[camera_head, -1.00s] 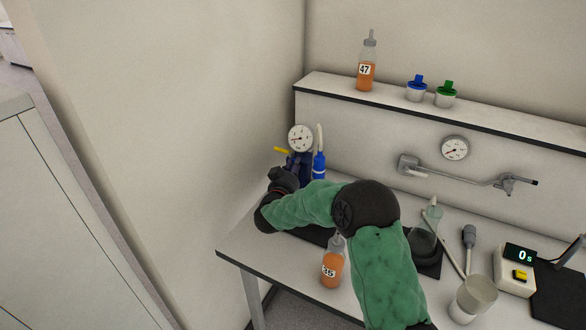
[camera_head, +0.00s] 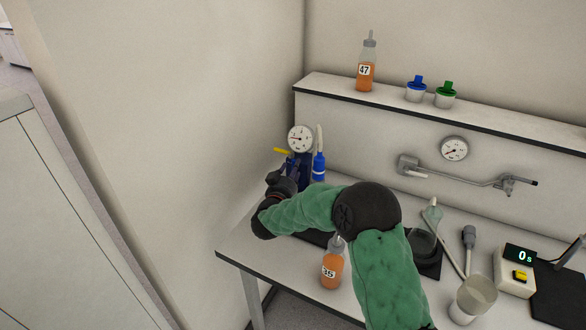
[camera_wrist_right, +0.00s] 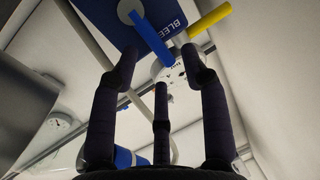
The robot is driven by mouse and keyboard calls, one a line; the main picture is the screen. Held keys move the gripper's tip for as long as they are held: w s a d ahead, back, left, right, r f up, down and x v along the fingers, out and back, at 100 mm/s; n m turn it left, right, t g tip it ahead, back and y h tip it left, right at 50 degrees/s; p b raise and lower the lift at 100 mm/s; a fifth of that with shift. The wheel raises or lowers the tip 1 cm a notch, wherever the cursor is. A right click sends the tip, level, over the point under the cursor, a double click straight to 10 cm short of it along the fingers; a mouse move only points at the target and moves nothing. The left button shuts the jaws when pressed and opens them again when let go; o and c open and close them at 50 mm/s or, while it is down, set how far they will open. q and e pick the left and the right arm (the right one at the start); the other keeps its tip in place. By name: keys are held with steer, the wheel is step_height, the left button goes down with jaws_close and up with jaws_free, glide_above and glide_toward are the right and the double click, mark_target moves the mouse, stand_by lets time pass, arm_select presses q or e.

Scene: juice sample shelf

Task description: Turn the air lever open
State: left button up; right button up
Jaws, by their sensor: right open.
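A yellow lever (camera_head: 281,151) sticks out to the left below a round dial gauge (camera_head: 300,139) at the back left of the bench. In the right wrist view the yellow lever (camera_wrist_right: 209,19) is at the upper right, and a blue lever (camera_wrist_right: 151,39) crosses a blue block (camera_wrist_right: 95,12) with partly cut-off "BLEE" lettering. No air label is readable. My right gripper (camera_wrist_right: 160,62) is open, its fingers pointing up at the levers, with nothing visibly held. In the head view the right gripper (camera_head: 288,176) is just below the yellow lever, partly hidden by my arm. My left gripper is not in view.
An orange bottle (camera_head: 331,268) stands beside my forearm.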

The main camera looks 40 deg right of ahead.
steer(key=v, duration=1)
steer(key=shift+a, duration=0.25)
steer(key=shift+s, duration=0.15)
